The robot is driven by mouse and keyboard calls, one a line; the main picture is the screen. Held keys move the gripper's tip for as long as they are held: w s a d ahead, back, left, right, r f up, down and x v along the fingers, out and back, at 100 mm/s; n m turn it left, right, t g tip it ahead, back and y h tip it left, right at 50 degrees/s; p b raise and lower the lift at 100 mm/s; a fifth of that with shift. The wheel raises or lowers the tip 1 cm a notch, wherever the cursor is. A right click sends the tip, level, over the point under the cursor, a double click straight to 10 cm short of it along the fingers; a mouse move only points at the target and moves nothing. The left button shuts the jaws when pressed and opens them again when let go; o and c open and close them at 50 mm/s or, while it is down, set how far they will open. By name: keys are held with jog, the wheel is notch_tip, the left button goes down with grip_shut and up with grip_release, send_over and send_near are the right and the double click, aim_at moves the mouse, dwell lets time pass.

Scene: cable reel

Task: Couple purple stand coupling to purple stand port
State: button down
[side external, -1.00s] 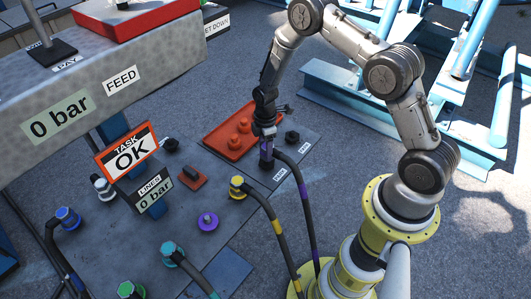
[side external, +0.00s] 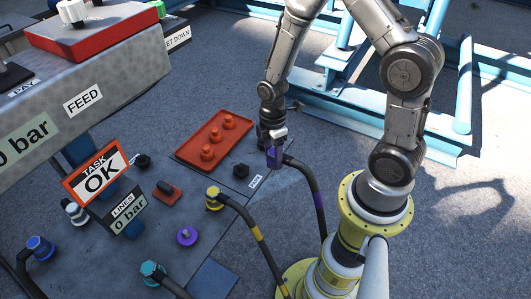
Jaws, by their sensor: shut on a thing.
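My gripper (side external: 273,138) is shut on the purple-banded stand coupling (side external: 274,158). It holds the coupling roughly upright near the right edge of the grey deck. Its black hose, with a purple band, runs down to the right. The purple stand port (side external: 187,236) is a round purple fitting on the deck, to the lower left of my gripper. Nothing is on the port, and it is well apart from the coupling. The coupling's lower mouth is too small to make out.
A black park post (side external: 241,171) stands bare beside the coupling. A yellow coupling (side external: 213,198) with its hose stands between my gripper and the port. A red tray (side external: 216,138) with orange pegs lies behind. An orange-and-black block (side external: 168,190) and the lines sign (side external: 127,212) are left.

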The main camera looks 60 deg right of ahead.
jog(key=w+a, duration=0.3)
jog(key=w, duration=0.5)
jog(key=n, duration=0.6)
send_near(184, 233)
jog(key=shift+f, duration=3.25)
jog(key=shift+f, duration=0.5)
jog(key=shift+c, duration=0.6)
grip_release()
jog(key=shift+s, duration=0.1)
